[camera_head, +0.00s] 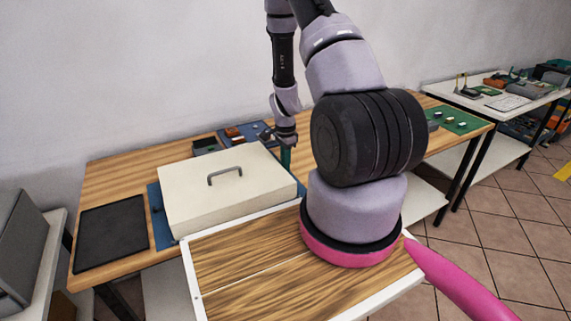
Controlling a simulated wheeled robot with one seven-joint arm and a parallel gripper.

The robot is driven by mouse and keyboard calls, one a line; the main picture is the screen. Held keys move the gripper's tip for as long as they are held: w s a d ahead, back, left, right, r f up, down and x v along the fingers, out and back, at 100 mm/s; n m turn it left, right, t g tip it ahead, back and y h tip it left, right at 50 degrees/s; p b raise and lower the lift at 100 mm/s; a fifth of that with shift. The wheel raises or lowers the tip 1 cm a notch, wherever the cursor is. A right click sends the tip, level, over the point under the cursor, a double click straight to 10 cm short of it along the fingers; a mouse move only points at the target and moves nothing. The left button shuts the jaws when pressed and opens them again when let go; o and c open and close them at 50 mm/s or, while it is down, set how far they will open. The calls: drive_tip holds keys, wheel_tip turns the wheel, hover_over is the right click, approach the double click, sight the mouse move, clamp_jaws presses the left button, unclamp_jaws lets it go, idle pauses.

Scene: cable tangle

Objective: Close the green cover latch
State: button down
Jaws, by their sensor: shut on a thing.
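The cream cover (200,208) lies flat and looks lowered, with a dark handle (225,173) on its top. A narrow dark-green upright piece, which looks like the green latch (286,158), stands at the cover's far right edge. My gripper (285,144) points down right over this piece and is shut on its upper end. The fingertips are small and partly merge with the piece. The latch's base and whether it is engaged cannot be made out.
A black mat (111,234) lies left on the wooden table (122,181). A blue tray (247,131) with small parts sits behind the cover. A green board (455,120) lies at the right end. My arm hides the table's middle.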

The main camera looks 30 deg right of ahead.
drive_tip(key=shift+a, duration=0.8)
drive_tip(key=c, duration=0.8)
unclamp_jaws()
drive_tip(key=shift+r, duration=0.1)
wheel_tip(320, 180, up, 11)
